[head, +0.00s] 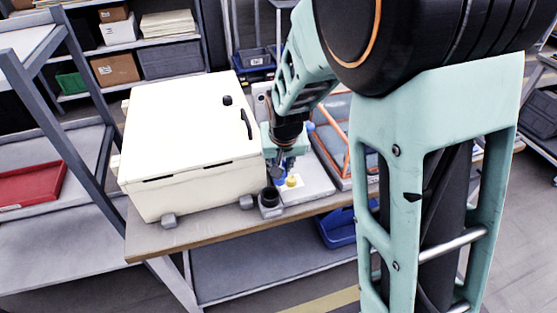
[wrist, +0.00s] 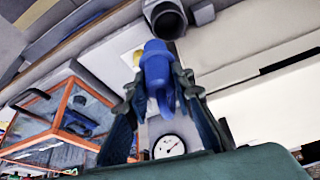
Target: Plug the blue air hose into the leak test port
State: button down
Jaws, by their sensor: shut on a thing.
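My gripper (head: 281,165) is over the light panel beside the white cabinet, pointing down. In the wrist view its fingers are closed around a blue fitting, the end of the blue air hose (wrist: 156,66). Blue also shows under the fingers in the head view (head: 279,179). A yellow fitting (head: 292,181) stands on the panel just right of it and is partly hidden behind the blue fitting in the wrist view (wrist: 137,58). I cannot tell which fitting is the leak test port, or whether the blue end touches anything.
The white cabinet (head: 185,130) stands close on the left. A grey holder with a dark round opening (head: 269,202) sits at the bench's front edge. A round gauge (wrist: 168,147) is behind the fingers. An orange-edged clear case (head: 335,135) is to the right.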

jog(key=shift+a+f+b, duration=1.45)
jog(key=shift+f+b, duration=0.1)
jog(key=shift+f, duration=0.2)
jog(key=shift+s+f+b, duration=0.1)
jog(key=shift+f+b, duration=1.55)
jog(key=shift+f, duration=0.45)
jog(key=c, duration=1.6)
grip_release()
jog(key=v, duration=1.2)
